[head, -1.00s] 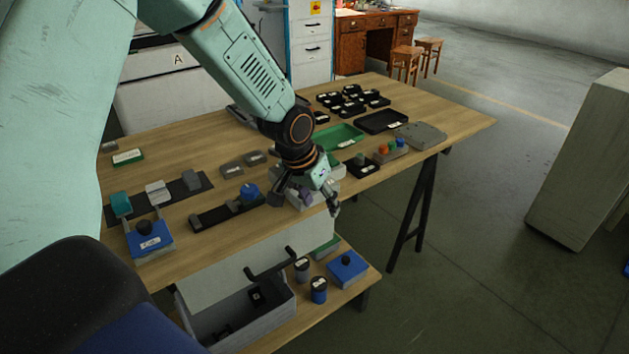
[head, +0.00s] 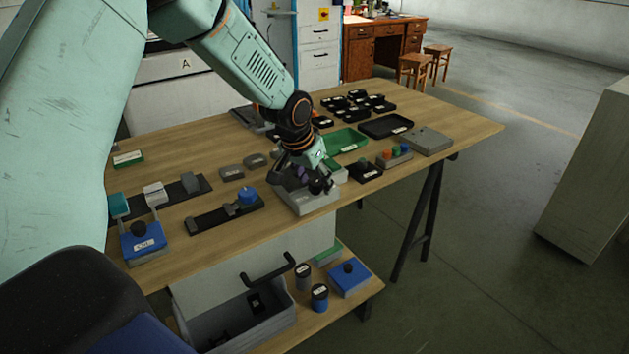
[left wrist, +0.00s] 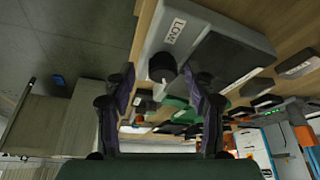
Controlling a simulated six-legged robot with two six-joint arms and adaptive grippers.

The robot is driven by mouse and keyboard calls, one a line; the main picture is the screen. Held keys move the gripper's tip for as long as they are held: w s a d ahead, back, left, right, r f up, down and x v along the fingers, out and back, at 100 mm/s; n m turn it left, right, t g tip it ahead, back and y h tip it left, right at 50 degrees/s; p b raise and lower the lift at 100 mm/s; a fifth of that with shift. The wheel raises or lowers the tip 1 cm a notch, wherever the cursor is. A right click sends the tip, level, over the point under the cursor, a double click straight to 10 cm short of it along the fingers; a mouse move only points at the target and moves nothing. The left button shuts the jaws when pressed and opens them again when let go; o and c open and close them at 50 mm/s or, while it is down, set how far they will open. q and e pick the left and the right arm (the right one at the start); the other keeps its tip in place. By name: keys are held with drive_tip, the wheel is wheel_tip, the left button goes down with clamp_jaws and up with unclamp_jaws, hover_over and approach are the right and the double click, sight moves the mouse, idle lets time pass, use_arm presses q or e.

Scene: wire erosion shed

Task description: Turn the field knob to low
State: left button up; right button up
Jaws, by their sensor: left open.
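A grey box (head: 308,203) stands near the front edge of the workbench in the head view. In the left wrist view the grey box (left wrist: 222,32) carries a white label reading LOW (left wrist: 174,31) and a black knob (left wrist: 162,67). My left gripper (head: 312,183) is over this box in the head view and hides its top and the knob. In the left wrist view the open left gripper (left wrist: 160,76) has one finger on each side of the knob. I cannot tell whether the fingers touch it. My right gripper is not in view.
On the bench (head: 220,248), a dark strip with a blue knob (head: 247,194) lies left of the box. A green tray (head: 345,140) and a block with coloured knobs (head: 394,156) lie behind and right.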

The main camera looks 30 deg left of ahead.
use_arm(q)
drive_tip(key=shift+a+f, duration=0.2)
drive_tip(key=shift+a, duration=0.1)
drive_tip(key=shift+d+r, duration=0.15)
drive_tip(key=shift+d, duration=0.05)
drive_tip(key=c, duration=0.4)
drive_tip(key=shift+a, duration=0.1)
drive_tip(key=c, duration=0.4)
clamp_jaws()
